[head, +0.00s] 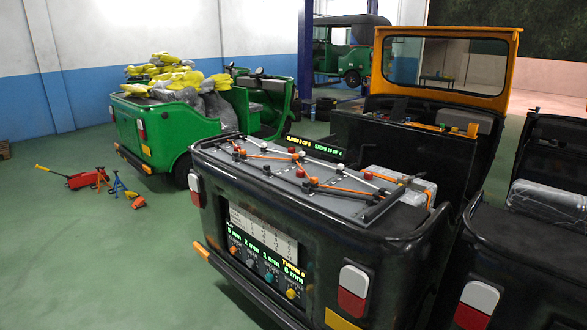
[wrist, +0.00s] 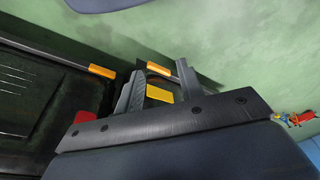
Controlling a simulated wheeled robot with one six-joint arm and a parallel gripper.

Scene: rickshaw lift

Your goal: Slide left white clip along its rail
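A grey board (head: 268,178) lies on top of the black rickshaw body in the head view. It carries white and orange rails with small red, white and black clips. A small white clip (head: 263,146) sits at the left part of the board; the clips are too small to tell exactly how each sits on its rail. My gripper (wrist: 161,70) shows only in the wrist view. Its two dark fingers are apart with nothing between them. Behind the fingers are the green floor and part of a dark vehicle with a yellow plate (wrist: 160,95). No clip shows in the wrist view.
A front panel (head: 262,240) below the board has readouts and several coloured knobs. A lit sign (head: 315,148) stands behind the board. Another black rickshaw (head: 520,250) stands close on the right. A green rickshaw (head: 165,125) stands behind left. Green floor at the left is mostly free.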

